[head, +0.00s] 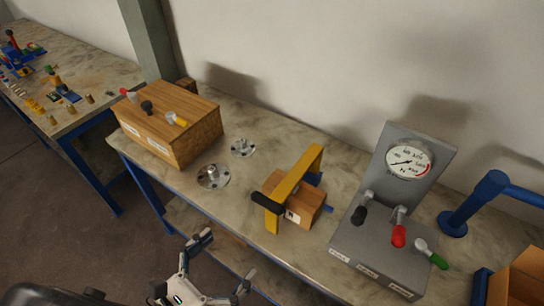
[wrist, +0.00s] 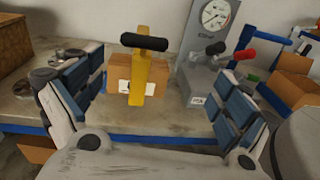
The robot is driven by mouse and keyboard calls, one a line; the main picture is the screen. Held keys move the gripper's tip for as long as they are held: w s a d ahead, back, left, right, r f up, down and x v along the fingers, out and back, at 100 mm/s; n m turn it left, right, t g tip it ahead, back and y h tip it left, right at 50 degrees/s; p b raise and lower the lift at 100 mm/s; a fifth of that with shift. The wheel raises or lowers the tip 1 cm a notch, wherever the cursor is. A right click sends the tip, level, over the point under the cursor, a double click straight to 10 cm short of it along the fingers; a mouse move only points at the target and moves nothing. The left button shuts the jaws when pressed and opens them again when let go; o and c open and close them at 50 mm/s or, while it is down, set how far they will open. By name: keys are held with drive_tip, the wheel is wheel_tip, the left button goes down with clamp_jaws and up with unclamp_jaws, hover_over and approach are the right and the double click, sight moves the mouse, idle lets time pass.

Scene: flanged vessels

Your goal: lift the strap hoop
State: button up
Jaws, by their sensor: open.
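The strap hoop is a yellow band (head: 298,173) with a black grip (head: 268,204). It stands over a small wooden block (head: 306,209) on the workbench. In the wrist view the yellow band (wrist: 138,80) rises in front of the block (wrist: 118,86), with the black grip (wrist: 143,44) across its top. My gripper (head: 222,262) is in front of the bench edge, to the lower left of the hoop and apart from it. Its fingers are spread wide and empty. In the wrist view the hoop appears between the fingers (wrist: 160,72), farther off.
A wooden box with knobs (head: 170,125) and two flanged metal discs (head: 213,177) (head: 243,147) are left of the hoop. A grey gauge panel with coloured levers (head: 385,245) stands close on its right. A blue pipe post (head: 453,223) is farther right. Bare benchtop lies between discs and hoop.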

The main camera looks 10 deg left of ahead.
sight(265, 203)
drive_tip(key=shift+n+t+y, duration=0.6)
drive_tip(key=shift+n+y, duration=0.1)
drive_tip(key=shift+n, duration=0.1)
drive_tip(key=b+x, duration=0.1)
drive_tip(key=x, duration=0.9)
drive_tip(key=a+b+x, duration=0.1)
drive_tip(key=x, duration=0.4)
drive_tip(key=shift+w+d+f+b, duration=0.15)
drive_tip(key=shift+w+b, duration=0.15)
drive_tip(key=shift+w, duration=0.3)
